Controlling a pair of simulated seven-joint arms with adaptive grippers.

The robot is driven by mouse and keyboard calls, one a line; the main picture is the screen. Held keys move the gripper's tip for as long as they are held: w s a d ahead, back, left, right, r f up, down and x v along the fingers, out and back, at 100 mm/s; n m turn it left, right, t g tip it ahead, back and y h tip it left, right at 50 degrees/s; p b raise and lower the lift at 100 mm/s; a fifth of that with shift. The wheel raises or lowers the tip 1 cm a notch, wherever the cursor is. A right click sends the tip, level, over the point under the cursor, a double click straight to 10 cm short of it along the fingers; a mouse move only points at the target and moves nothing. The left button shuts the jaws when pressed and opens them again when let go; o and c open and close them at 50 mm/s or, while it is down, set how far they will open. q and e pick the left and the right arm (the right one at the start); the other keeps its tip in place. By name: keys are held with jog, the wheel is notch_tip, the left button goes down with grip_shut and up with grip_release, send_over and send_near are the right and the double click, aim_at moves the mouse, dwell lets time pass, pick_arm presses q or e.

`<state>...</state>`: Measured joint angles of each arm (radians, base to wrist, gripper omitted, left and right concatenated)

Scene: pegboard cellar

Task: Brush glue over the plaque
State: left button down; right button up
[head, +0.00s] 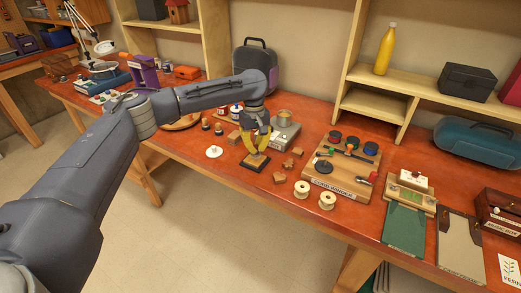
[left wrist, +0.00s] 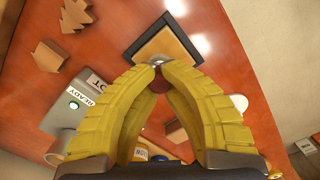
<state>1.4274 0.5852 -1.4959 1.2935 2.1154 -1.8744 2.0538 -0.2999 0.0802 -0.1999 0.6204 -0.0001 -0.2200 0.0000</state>
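The plaque (head: 254,162), a tan square panel on a dark base, lies on the red-brown bench; it also shows at the top of the left wrist view (left wrist: 168,46). My left gripper (head: 256,146) is directly above it, pointing down. In the left wrist view its yellow fingertips (left wrist: 158,66) close on a small dark red thing with a silvery part, apparently the brush (left wrist: 161,83). Its bristles are hidden, so I cannot tell whether they touch the plaque. A metal pot (head: 284,116), perhaps of glue, stands on a grey heater box (head: 283,134). My right gripper is not in view.
Wooden pieces (head: 280,177) lie right of the plaque. Two cream spools (head: 301,189) stand near the front edge, beside the cord winder board (head: 340,170). A white disc (head: 214,152) lies left of the plaque. Shelves (head: 420,90) stand at the back.

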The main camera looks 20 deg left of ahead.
pick_arm(q)
jog(key=shift+w+a, duration=0.2)
jog(key=shift+a, duration=0.75)
jog(key=shift+w+a, duration=0.2)
jog(key=shift+a, duration=0.75)
notch_tip(320, 180, up, 8)
